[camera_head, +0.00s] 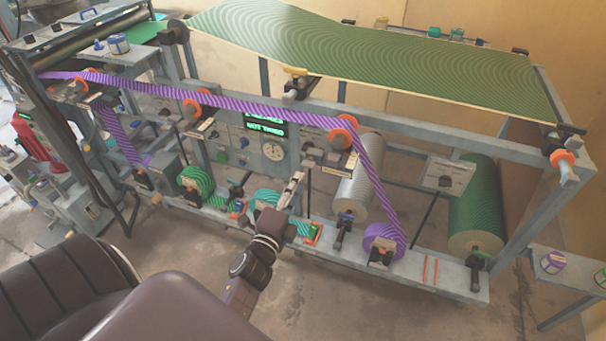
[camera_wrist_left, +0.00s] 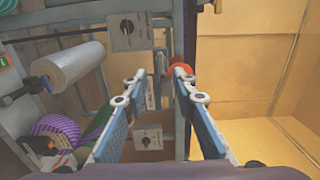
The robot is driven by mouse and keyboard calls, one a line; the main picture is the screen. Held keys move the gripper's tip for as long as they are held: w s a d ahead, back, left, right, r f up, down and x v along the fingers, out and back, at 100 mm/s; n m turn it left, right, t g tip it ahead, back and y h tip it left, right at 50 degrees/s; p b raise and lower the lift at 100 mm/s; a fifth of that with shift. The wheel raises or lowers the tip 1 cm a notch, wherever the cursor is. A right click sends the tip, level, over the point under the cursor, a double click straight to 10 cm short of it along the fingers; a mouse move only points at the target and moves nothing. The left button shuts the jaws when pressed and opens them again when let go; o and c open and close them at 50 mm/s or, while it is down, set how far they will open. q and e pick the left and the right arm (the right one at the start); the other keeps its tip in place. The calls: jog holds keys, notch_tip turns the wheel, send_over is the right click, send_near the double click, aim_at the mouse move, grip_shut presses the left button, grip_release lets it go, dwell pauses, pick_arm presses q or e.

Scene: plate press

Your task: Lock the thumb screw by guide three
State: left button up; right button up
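My left gripper (camera_head: 293,188) is in front of the press frame, below the third orange-collared guide from the left (camera_head: 343,134). In the left wrist view, its two blue-padded fingers (camera_wrist_left: 161,73) stand apart with nothing held between them. A purple striped web (camera_head: 270,110) runs over this guide and down to a purple roll (camera_head: 384,242). A small dark fitting and a pale label (camera_head: 337,171) sit just below the guide. I cannot make out the thumb screw or read the label. The gripper appears apart from the guide. My right gripper is not in view.
Teal rolls (camera_head: 196,182) sit on the lower rail. A frame post with another orange collar (camera_wrist_left: 181,64) shows beyond my fingers. The floor in front is clear.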

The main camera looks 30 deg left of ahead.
pick_arm(q)
jog(key=shift+v, duration=2.45)
